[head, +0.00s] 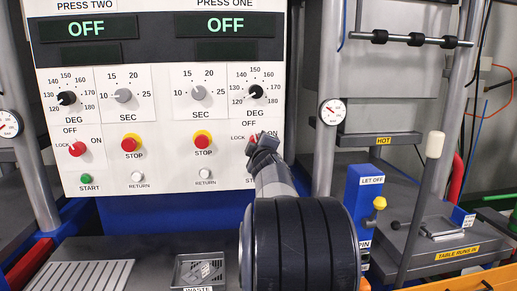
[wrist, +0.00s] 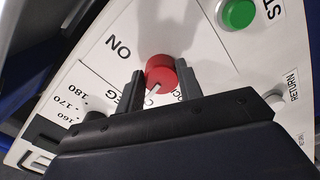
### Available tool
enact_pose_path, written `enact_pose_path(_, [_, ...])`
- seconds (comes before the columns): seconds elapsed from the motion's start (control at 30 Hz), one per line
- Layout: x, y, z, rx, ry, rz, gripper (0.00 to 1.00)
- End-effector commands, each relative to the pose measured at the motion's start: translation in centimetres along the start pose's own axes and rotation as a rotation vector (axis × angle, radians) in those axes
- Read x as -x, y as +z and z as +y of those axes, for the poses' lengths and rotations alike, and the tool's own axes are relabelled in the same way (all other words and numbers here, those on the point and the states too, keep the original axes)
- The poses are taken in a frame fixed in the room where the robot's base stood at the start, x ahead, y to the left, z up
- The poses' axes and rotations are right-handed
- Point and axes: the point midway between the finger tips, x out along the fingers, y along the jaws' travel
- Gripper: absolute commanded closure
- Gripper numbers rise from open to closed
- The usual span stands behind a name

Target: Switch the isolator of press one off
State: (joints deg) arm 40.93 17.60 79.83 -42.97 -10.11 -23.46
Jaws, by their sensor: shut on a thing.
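The red isolator knob of press one (wrist: 160,72) sits on the white panel (head: 218,152). My gripper (wrist: 161,70) is shut on it, one finger on each side. In the wrist view its white pointer points toward the DEG lettering, the side where the OFF label (head: 248,124) stands in the head view. The ON label (wrist: 118,46) is at the upper left in the wrist view, and LOCK is partly behind a finger. In the head view my gripper covers most of the knob. The press one display (head: 225,25) reads OFF.
The press two isolator (head: 77,149) is at the left of the panel. Red stop buttons (head: 203,143) and the DEG dial (head: 256,92) are close to my gripper. A green start button (wrist: 238,13) shows in the wrist view. A lever (head: 420,205) stands at the right.

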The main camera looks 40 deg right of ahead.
Motion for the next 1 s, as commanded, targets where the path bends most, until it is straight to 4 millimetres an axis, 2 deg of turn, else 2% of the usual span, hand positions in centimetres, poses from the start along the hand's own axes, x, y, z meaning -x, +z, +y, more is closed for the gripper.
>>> enact_pose_path(0.3, [0.01,-0.02,0.05,0.094,0.000,0.001,0.88])
enact_pose_path(0.77, [0.00,-0.04,0.05,0.106,0.000,0.001,0.88])
enact_pose_path(0.8, [0.00,-0.04,0.05,0.106,0.000,0.001,0.64])
enact_pose_path(1.0, [0.00,-0.03,0.04,0.105,0.000,0.001,0.47])
